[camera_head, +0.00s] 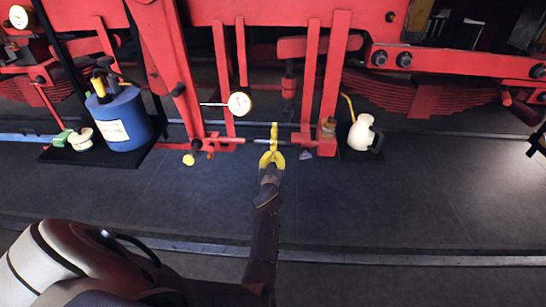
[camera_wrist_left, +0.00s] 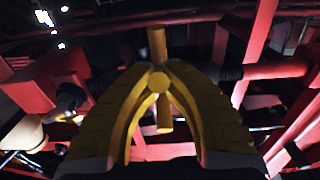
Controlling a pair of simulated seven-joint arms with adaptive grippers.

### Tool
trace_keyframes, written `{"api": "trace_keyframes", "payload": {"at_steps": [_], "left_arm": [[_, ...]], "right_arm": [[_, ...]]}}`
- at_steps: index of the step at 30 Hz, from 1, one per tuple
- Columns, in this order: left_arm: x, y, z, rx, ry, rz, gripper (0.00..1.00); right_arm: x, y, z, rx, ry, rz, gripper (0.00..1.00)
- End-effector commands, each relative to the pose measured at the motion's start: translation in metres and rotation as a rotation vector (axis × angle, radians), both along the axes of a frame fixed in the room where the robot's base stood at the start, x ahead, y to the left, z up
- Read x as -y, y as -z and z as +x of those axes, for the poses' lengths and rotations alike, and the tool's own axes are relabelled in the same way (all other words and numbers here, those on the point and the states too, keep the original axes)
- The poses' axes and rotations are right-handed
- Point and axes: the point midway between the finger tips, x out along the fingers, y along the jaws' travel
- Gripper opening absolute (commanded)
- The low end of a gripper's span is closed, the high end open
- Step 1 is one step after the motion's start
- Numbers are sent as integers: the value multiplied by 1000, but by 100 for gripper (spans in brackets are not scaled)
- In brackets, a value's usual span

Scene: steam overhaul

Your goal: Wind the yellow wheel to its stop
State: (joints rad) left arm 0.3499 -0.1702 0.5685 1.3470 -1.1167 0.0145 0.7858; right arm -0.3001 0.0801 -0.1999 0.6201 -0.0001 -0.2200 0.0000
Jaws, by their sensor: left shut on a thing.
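The yellow wheel (camera_head: 274,132) shows nearly edge-on in the head view, as a narrow upright yellow shape on a horizontal rod between red uprights. My left gripper (camera_head: 272,157) reaches it from below, its yellow fingers at the wheel's lower part. In the left wrist view the two yellow fingers (camera_wrist_left: 160,68) close in from both sides on the wheel (camera_wrist_left: 157,43), whose upper and lower ends stick out beyond them. The fingers are shut on it and hide part of its middle. The right gripper does not show.
A blue can (camera_head: 122,118) stands on a dark tray at the left. A cream oil can (camera_head: 362,135) stands at the right. A dial gauge (camera_head: 239,103) hangs left of the wheel, with a small yellow knob (camera_head: 188,159) lower left. The dark floor in front is clear.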

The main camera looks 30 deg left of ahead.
Motion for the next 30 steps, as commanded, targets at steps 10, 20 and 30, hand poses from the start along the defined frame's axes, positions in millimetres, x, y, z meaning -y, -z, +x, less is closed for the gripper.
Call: {"api": "trace_keyframes", "payload": {"at_steps": [10, 20, 30], "left_arm": [[0, 4, -1, -6, -1, -1, 0], [-3, 11, 4, -6, -1, -3, 0], [-3, 12, 4, -6, 0, -1, 0]], "right_arm": [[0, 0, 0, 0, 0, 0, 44], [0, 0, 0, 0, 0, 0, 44], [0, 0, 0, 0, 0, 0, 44]]}}
